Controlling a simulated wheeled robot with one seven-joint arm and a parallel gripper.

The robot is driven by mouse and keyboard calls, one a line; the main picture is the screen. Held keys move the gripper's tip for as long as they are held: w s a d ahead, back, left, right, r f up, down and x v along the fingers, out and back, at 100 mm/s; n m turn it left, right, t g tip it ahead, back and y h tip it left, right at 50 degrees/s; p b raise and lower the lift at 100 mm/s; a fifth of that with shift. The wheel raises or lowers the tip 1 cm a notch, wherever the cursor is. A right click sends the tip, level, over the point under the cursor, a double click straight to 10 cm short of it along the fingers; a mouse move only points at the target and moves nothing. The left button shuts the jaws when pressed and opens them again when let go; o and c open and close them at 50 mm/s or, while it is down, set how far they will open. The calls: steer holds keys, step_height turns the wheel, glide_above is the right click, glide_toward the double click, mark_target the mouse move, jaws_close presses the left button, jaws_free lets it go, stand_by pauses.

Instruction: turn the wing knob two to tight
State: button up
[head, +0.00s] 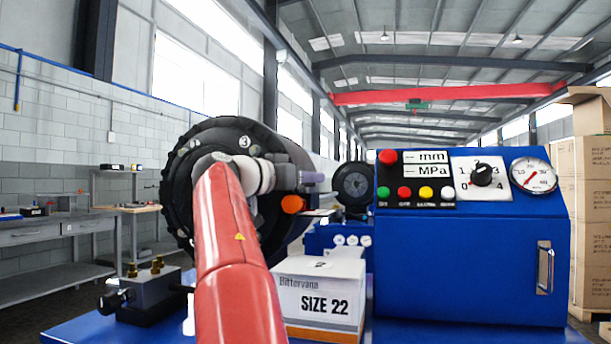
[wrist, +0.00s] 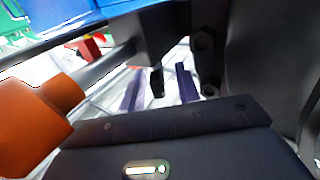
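My gripper (wrist: 160,90) shows in the wrist view as two purple fingers standing apart, so it is open. A small dark tab (wrist: 157,83) shows between the fingers, with bright gaps on both sides; I cannot tell whether it is a wing of knob two. In the head view my gripper (head: 314,179) is at the right side of the large black round head, partly hidden by my wrist. The black head (head: 178,190) carries a label 3 (head: 244,141). No label 2 can be made out on it; my red arm covers much of its face.
An orange-ended rod (wrist: 40,112) is close on the left in the wrist view; an orange end (head: 293,204) shows below my wrist in the head view. A SIZE 22 box (head: 319,300) stands below. The blue control cabinet (head: 470,265) is at the right.

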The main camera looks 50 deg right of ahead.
jaws_close()
steer(key=shift+m+g, duration=0.8)
steer(key=shift+g, duration=0.4)
jaws_free()
steer(key=shift+s+d+n+t, duration=0.1)
steer(key=shift+n+t, duration=0.2)
steer(key=shift+t, duration=0.1)
